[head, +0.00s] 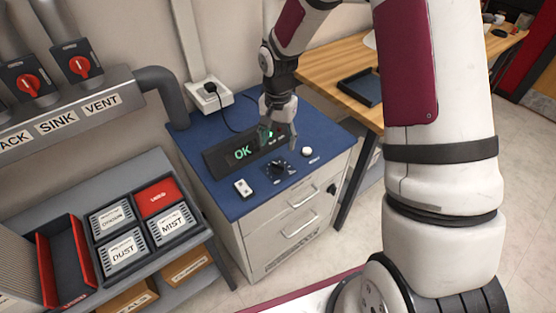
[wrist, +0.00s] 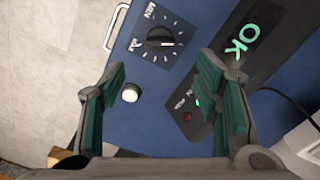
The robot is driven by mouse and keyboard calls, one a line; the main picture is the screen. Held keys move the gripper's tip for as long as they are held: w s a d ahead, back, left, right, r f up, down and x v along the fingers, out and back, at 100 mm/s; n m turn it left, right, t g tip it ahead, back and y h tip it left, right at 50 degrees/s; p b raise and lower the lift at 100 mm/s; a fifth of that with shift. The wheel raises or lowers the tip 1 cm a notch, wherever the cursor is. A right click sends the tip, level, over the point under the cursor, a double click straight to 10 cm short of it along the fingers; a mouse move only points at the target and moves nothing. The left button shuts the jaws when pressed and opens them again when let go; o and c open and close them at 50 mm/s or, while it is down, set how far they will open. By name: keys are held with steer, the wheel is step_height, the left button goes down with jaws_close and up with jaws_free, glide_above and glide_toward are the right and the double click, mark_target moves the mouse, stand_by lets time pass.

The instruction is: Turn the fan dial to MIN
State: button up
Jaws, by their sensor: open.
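The fan dial (head: 277,171) is a black knob on the blue cabinet top, in front of the display. In the wrist view the dial (wrist: 160,38) has a pale pointer line toward the right and tick marks around it. A label above it seems to read MIN; another at its left is too small to read surely. My gripper (head: 278,138) is above the cabinet top, near the display and behind the dial. In the wrist view its green-padded fingers (wrist: 162,70) are apart and empty, with the dial beyond the tips and not between them.
A black display (head: 243,153) reading OK stands behind the dial. A white round button (head: 307,152) is right of the dial, and a white switch plate (head: 243,188) is left of it. A power outlet (head: 209,94) with a cable sits at the back. Labelled bins (head: 122,252) stand at left.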

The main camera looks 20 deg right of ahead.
mark_target(278, 164)
step_height(278, 164, down, 10)
steer(key=shift+r, duration=0.2)
steer(key=c, duration=1.1)
